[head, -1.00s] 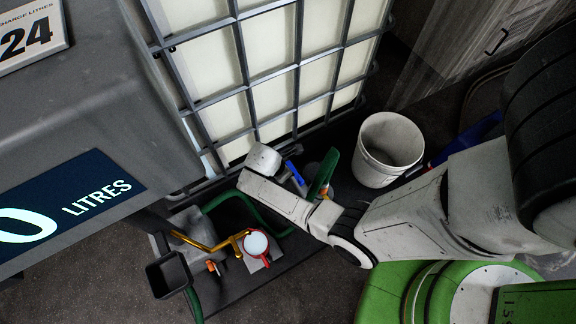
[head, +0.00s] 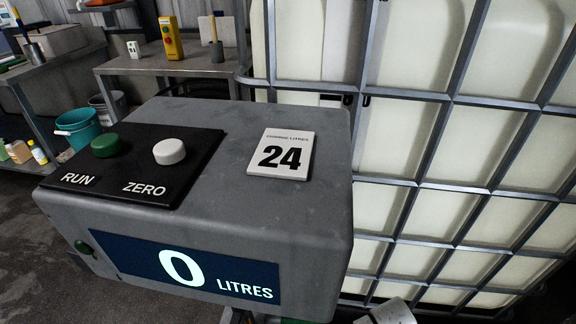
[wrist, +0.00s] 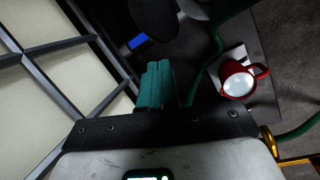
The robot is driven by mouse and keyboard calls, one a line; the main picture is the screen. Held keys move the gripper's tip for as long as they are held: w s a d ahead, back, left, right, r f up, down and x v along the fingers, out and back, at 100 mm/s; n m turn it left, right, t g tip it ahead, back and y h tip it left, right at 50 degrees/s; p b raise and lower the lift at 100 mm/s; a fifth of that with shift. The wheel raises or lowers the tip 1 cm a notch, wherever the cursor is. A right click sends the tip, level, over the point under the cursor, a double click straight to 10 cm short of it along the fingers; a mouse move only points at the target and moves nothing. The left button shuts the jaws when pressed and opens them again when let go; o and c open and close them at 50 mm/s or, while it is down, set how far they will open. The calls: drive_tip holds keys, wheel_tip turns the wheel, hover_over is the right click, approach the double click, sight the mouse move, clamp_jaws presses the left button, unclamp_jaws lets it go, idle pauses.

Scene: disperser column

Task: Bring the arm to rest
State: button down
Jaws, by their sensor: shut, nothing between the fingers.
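My gripper (wrist: 155,86) shows in the wrist view with its teal fingers together and nothing between them. It points toward a dark round part (wrist: 155,16) and a small blue piece (wrist: 138,42) ahead. In the head view only a pale bit of my arm shows at the bottom edge, right of the grey console; the gripper is out of that view. A red jug (wrist: 238,82) with a pale, bright inside stands to the right of the fingers, apart from them.
The caged white tank (head: 440,184) fills the right; its bars (wrist: 62,45) run left of my gripper. A green hose (wrist: 214,50) and a yellow pipe (wrist: 292,160) lie right. The grey console (head: 235,215) reads 0 litres; its card (head: 281,154) says 24. Benches (head: 175,66) stand behind.

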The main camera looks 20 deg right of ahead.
drive_tip(key=s+a+r+m+t+y, duration=0.1)
drive_tip(key=s+a+r+m, duration=0.25)
drive_tip(key=a+r, duration=0.2)
drive_tip(key=s+a+r+m+t+y, duration=0.1)
drive_tip(key=s+a+r+m+y, duration=0.2)
drive_tip(key=r, duration=0.4)
wheel_tip(320, 180, up, 14)
drive_tip(key=s+a+h+p, duration=0.1)
drive_tip(key=p, duration=1.1)
drive_tip(key=shift+a+f, duration=0.15)
drive_tip(key=shift+f, duration=0.1)
